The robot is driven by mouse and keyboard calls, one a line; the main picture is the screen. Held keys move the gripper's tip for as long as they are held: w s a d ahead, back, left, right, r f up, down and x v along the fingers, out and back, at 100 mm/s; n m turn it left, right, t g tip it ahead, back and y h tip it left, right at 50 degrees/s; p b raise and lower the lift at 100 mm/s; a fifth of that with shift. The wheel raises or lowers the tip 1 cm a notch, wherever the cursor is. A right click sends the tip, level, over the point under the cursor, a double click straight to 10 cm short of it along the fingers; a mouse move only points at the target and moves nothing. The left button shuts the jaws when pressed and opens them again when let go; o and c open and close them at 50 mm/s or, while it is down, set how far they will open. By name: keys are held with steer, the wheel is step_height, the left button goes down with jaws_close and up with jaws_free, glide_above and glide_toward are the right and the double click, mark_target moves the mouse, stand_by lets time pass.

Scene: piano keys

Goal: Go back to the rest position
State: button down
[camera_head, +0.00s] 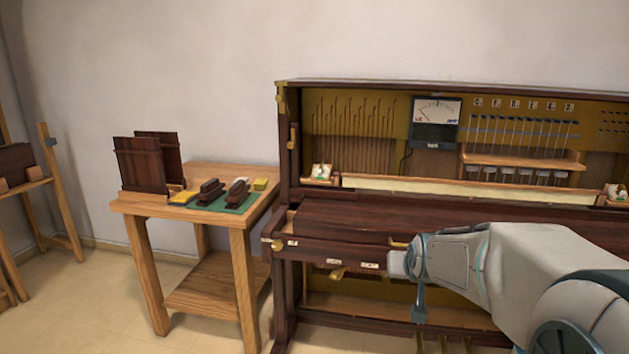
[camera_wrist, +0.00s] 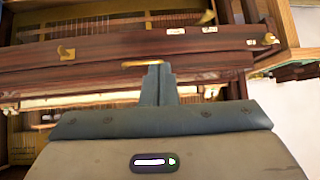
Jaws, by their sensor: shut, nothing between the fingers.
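My gripper (camera_wrist: 157,68) is shut and empty in the wrist view, its two fingers together. The fingertips overlap a brass handle (camera_wrist: 138,64) in the picture; I cannot tell whether they touch it. In the head view my gripper (camera_head: 418,310) hangs below my wrist, in front of the piano (camera_head: 330,224). The piano is dark wood with its upper front open, and its long dark lid is closed over the key area. My arm hides the piano's lower right part.
A wooden side table (camera_head: 140,206) stands left of the piano. It bears dark panels (camera_head: 143,165), a green mat (camera_head: 228,207), dark blocks (camera_head: 210,190) and yellow pieces (camera_head: 260,184). A meter (camera_head: 436,120) sits inside the piano. Floor is clear at the left front.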

steer(key=s+a+r+g+p, duration=0.1)
steer(key=s+r+g+p, duration=0.1)
steer(key=s+r+p, duration=0.3)
steer(key=s+a+r+n+g+p, duration=0.1)
steer(key=s+r+p, duration=0.4)
steer(key=s, duration=0.7)
steer(key=s+a+r+g+y+p, duration=0.1)
steer(key=s+a+r+g+p, duration=0.2)
steer(key=s+r+p, duration=0.2)
steer(key=s+p, duration=0.3)
steer(key=s, duration=0.1)
steer(key=shift+r+g+p, duration=0.2)
steer(key=shift+g+p, duration=0.1)
steer(key=shift+p, duration=0.05)
